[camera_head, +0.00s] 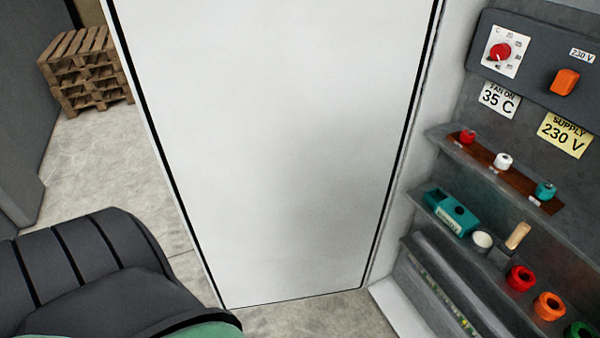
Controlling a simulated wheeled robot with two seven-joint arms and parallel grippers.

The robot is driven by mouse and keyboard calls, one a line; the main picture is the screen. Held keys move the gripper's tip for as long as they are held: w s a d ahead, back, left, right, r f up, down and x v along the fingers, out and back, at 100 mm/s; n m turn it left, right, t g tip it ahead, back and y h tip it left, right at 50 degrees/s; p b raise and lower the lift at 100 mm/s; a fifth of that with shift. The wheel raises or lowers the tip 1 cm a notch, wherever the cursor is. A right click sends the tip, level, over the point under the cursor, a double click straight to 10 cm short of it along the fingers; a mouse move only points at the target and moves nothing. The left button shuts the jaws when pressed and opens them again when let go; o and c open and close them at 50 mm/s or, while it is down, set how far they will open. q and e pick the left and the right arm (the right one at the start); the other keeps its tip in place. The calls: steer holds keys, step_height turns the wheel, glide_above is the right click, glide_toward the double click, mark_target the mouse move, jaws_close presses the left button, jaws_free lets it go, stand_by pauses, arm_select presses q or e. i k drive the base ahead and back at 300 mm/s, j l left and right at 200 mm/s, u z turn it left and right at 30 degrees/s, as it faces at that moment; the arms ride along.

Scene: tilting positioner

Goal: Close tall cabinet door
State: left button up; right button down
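The tall cabinet door (275,130) is a large white panel with a black strip along its side edges, filling the middle of the head view. It stands open. Its right edge lies along the pale frame (425,130) of the cabinet, and the cabinet's grey interior (465,90) shows to the right. The door's bottom edge is just above the floor, and its top is out of view. No handle shows on this face. Neither of my grippers is in view. A dark ribbed part with a green piece at the lower left seems to be my own arm.
Inside the cabinet are a red knob (500,52), an orange switch (565,82), shelves with small coloured parts, and a teal box (452,212). Stacked wooden pallets (90,70) stand at the back left. A grey block (25,110) is at the left edge. Concrete floor (100,165) left of the door is clear.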

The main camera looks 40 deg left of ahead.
mark_target(278, 131)
steer(key=j+z, duration=0.15)
steer(key=j, duration=0.35)
steer(key=j+z, duration=0.15)
steer(key=j, duration=0.3)
steer(key=k+j+z, duration=0.15)
steer(key=j, duration=0.35)
steer(key=j+z, duration=0.15)
steer(key=j, duration=0.35)
steer(key=k+j+z, duration=0.15)
steer(key=j, duration=0.3)
steer(key=k+j+z, duration=0.1)
steer(key=j, duration=0.35)
steer(key=k+j+z, duration=0.15)
steer(key=j, duration=0.25)
steer(key=j+z, duration=0.1)
steer(key=j, duration=0.3)
steer(key=k+j+z, duration=0.15)
steer(key=j, duration=0.25)
steer(key=k+j+z, duration=0.1)
steer(key=j, duration=0.25)
steer(key=k+j+z, duration=0.15)
steer(key=j, duration=0.2)
steer(key=k+j+z, duration=0.1)
steer(key=k+j, duration=0.15)
steer(key=j, duration=0.1)
